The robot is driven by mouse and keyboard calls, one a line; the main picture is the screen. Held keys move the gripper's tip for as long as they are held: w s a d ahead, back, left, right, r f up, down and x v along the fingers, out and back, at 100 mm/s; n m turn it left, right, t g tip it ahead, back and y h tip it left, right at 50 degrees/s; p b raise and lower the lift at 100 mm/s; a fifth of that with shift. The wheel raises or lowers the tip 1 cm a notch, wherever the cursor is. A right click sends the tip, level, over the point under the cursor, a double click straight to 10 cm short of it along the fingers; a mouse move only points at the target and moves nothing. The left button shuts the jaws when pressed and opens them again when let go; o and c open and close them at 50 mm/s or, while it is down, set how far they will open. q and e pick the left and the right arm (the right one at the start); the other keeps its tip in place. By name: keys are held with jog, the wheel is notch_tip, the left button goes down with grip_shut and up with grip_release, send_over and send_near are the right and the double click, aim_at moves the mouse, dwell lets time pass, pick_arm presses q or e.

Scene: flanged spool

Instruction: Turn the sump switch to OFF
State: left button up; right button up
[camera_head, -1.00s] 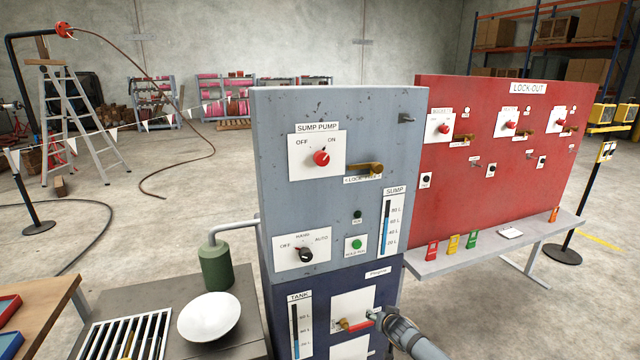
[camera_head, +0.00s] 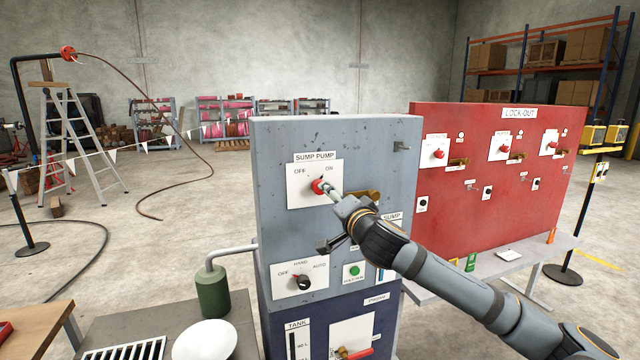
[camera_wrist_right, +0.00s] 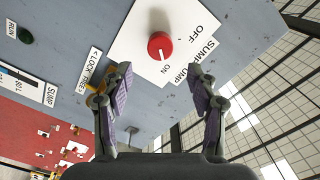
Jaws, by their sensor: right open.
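The sump pump switch is a round red knob (camera_head: 318,186) on a white plate (camera_head: 301,200), high on the grey cabinet (camera_head: 280,230). The plate reads OFF at the left and ON at the right. The knob's pale mark points to ON, as the right wrist view of the knob (camera_wrist_right: 160,45) also shows. My right gripper (camera_head: 334,191) is at the knob's right edge in the head view. In the right wrist view my right gripper (camera_wrist_right: 162,80) is open and empty, its fingers spread to either side, with the knob ahead between them. My left gripper is out of view.
A brass lever (camera_head: 368,195) beside the plate is partly hidden by my right gripper; it is close to one finger in the right wrist view (camera_wrist_right: 118,76). A black HAND/AUTO selector (camera_head: 302,283) and green button (camera_head: 354,270) are below. A red lock-out board (camera_head: 490,210) stands right.

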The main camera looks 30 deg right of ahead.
aim_at(320, 194)
jog(key=p+x, duration=0.2)
jog(key=x, duration=0.2)
jog(key=p+x, duration=0.3)
jog(key=x, duration=0.2)
jog(key=shift+w+a, duration=0.15)
jog(key=shift+a, duration=0.05)
jog(key=shift+f, duration=0.1)
jog(key=shift+c, duration=0.2)
jog(key=c, duration=1.1)
jog(key=shift+c, duration=0.2)
